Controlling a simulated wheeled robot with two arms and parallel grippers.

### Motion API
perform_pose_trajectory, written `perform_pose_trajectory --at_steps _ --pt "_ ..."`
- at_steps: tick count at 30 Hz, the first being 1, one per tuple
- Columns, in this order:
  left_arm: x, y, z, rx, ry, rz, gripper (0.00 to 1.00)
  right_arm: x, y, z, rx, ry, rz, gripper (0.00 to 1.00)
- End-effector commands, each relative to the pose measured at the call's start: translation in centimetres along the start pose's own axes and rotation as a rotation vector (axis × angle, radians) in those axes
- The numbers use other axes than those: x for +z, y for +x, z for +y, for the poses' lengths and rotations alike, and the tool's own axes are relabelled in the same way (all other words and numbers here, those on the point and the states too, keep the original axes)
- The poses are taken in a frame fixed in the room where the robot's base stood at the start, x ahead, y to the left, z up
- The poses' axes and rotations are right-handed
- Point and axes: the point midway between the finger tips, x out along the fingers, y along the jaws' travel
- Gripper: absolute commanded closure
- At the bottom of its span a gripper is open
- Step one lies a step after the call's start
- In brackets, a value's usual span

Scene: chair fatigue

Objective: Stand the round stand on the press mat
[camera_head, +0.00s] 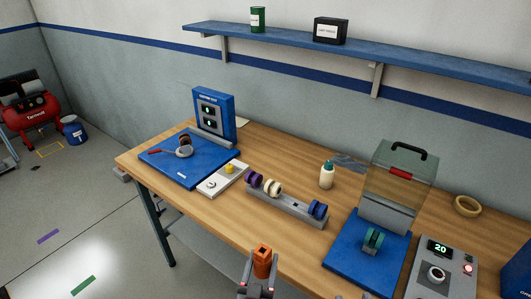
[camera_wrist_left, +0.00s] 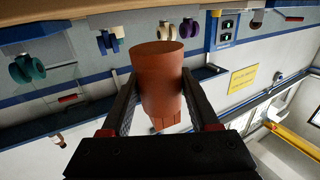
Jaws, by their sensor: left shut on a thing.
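The round stand (camera_head: 262,260), an orange cylinder, is between the fingers of my left gripper (camera_head: 258,286), which is shut on it in front of the table's front edge. The left wrist view shows the stand (camera_wrist_left: 162,80) large between the two dark fingers, with notches at one end. The press mat appears to be the blue mat (camera_head: 340,257) at the right of the table. A clear guard with a black handle (camera_head: 401,175) stands at its back. A teal twin-wheel castor (camera_head: 372,241) stands on the mat.
A grey rack (camera_head: 290,210) with purple, cream and blue castors stands left of the mat. A control box (camera_head: 440,275) with a lit display stands right of it. Another blue mat (camera_head: 175,170) lies far left.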

Motion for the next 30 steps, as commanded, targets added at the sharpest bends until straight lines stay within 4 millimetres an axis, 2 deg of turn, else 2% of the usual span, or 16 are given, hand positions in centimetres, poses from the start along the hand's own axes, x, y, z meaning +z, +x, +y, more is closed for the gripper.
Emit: perform_pose_trajectory --at_steps 1,3,9,12,16,20,23,26,30 --pt "0.7 0.0 -2.2 -0.027 0.007 0.000 1.00 0.0 -0.1 0.0 0.000 0.000 0.000 0.53" --pt "1.7 -0.3 -4.9 -0.057 0.007 -0.001 1.00 0.0 -0.2 0.0 0.000 0.000 0.000 0.53" --pt "5.0 -2.1 -11.9 -0.137 0.005 -0.004 1.00 0.1 -0.5 0.0 0.000 0.000 0.000 0.53" --pt "6.0 -3.0 -14.2 -0.166 0.002 -0.002 1.00 0.1 -0.5 0.0 0.000 0.000 0.000 0.53" --pt "6.8 -3.8 -15.9 -0.189 0.000 0.003 1.00 0.1 -0.6 0.0 0.000 0.000 0.000 0.53" --pt "6.8 -3.9 -16.1 -0.191 0.000 0.005 1.00 0.1 -0.5 0.0 0.000 0.000 0.000 0.53" --pt "6.0 -3.2 -14.6 -0.169 -0.002 0.007 1.00 0.1 -0.5 0.0 0.000 0.000 0.000 0.53" --pt "4.6 -2.1 -11.8 -0.131 -0.006 0.008 1.00 0.1 -0.3 0.0 0.000 0.000 0.000 0.53" --pt "2.2 -0.6 -6.3 -0.065 -0.007 0.006 1.00 0.0 -0.1 0.0 0.000 0.000 0.000 0.53"
